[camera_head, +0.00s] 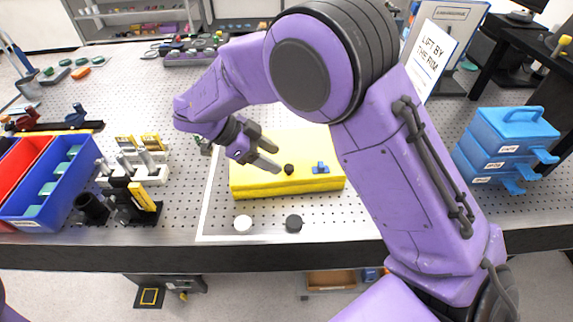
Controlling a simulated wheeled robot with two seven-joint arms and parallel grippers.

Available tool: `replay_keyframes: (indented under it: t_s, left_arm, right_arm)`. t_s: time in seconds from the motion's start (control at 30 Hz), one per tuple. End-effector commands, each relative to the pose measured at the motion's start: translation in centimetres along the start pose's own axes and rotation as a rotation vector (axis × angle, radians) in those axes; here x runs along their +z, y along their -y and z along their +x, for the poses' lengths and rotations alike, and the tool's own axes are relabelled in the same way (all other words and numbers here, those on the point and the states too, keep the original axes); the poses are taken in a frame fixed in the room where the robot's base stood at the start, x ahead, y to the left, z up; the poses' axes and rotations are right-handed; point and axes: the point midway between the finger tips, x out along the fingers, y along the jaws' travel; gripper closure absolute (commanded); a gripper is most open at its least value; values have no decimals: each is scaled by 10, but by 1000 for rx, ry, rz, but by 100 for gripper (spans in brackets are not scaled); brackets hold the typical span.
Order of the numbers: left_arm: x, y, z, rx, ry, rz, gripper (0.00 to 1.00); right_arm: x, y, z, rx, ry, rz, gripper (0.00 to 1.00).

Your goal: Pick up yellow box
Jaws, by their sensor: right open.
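The yellow box (263,185) lies flat on the perforated table inside a white outline. A small black knob (289,169) and a small blue piece (321,168) sit on its top. I cannot tell whether the fingers touch the box. The left gripper is not seen.
A white disc (243,223) and a black disc (294,223) lie in front of the box. A blue bin (62,187) and a tool rack (135,170) stand at left. Blue stacked drawers (500,150) stand at right. A sign (434,52) stands behind my arm.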

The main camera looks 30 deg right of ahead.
Motion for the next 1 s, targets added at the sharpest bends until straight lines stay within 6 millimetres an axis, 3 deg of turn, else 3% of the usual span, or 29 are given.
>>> replay_keyframes:
  t_s: [0.23,0.5,0.7,1.0]
  left_arm:
    - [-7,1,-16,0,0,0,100]
    - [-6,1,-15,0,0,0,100]
    - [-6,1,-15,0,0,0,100]
    - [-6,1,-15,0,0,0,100]
  right_arm:
    - [2,1,41,1,-4,-1,44]
    - [4,2,48,0,0,0,44]
    - [4,2,48,0,-1,0,100]
    - [4,1,48,-1,-1,-1,100]
